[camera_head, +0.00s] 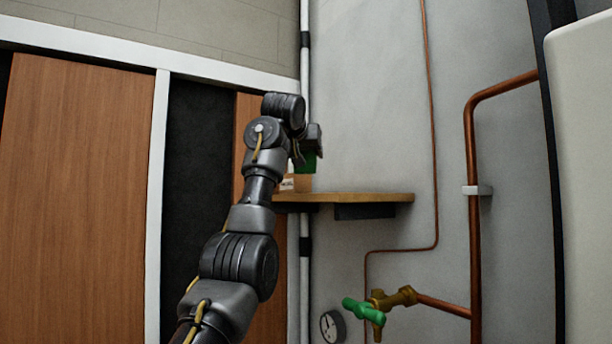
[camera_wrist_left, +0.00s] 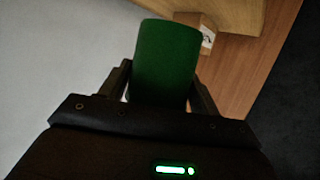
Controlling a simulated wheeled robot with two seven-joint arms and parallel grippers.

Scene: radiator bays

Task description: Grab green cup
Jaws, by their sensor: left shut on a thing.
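The green cup (camera_wrist_left: 166,62) stands out between the two fingers of my left gripper (camera_wrist_left: 160,92) in the left wrist view. The gripper is shut on it, with one finger on each side. In the head view a small part of the green cup (camera_head: 308,163) shows below my left gripper (camera_head: 308,150), just above the wooden shelf (camera_head: 370,197). The hand hides the rest of the cup. I cannot tell whether the cup touches anything below it. My right gripper is not in view.
A small cardboard-coloured box (camera_head: 303,182) with a white label sits on the shelf's left end. A white vertical pipe (camera_head: 304,270) runs behind the shelf. Below right are a green-handled valve (camera_head: 362,311), a round gauge (camera_head: 333,327) and a copper pipe (camera_head: 474,230).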

